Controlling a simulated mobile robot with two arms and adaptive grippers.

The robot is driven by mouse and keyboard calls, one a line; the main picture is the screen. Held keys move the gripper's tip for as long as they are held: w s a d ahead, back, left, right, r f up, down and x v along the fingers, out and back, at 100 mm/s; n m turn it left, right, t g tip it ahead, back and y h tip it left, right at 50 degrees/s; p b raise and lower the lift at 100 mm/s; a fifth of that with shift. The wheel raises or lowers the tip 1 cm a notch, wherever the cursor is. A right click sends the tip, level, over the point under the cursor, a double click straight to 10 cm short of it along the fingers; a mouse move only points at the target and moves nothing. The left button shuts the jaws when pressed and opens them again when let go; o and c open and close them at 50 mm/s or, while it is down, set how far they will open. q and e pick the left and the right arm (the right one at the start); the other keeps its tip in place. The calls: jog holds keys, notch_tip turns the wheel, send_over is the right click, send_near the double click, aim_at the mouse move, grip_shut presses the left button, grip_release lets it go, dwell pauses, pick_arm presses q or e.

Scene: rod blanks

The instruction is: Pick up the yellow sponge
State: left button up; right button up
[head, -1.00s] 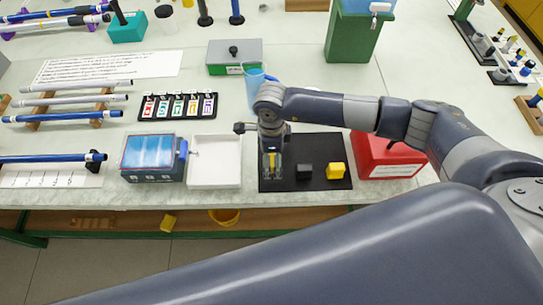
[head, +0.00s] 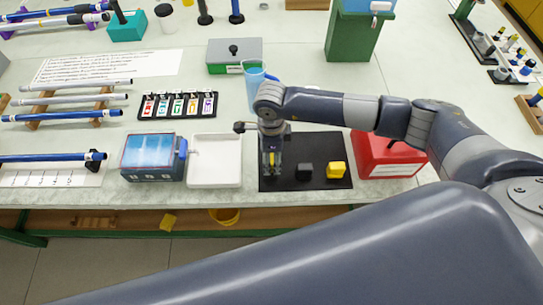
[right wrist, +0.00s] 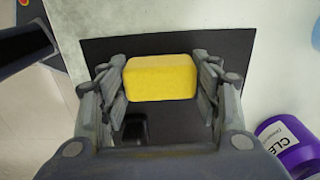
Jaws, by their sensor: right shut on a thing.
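The yellow sponge (right wrist: 161,78) is a rounded yellow block between the two fingers of my right gripper (right wrist: 160,88) in the right wrist view. The fingers press on its two short ends. In the head view my right gripper (head: 271,172) points down over the left part of the black mat (head: 322,144), and only a little yellow shows between its fingers. I cannot tell whether the sponge touches the mat. My left gripper is not in view.
A black block (head: 304,171) and a yellow block (head: 336,170) sit on the mat to the right. A white tray (head: 214,183) stands left of it and a red box (head: 386,158) right. A blue cup (head: 254,92) is behind the gripper. The table's front edge is close.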

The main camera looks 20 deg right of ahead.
jog(key=shift+w+r, duration=0.1)
jog(key=shift+r, duration=0.3)
jog(key=shift+s+r+b, duration=0.6)
jog(key=shift+r+b, duration=0.25)
jog(key=shift+r, duration=0.1)
jog(key=s+a+r+b, duration=0.1)
jog(key=s+b, duration=0.3)
jog(key=s, duration=1.1)
jog(key=shift+a+r, duration=0.4)
jog(key=shift+o, duration=0.4)
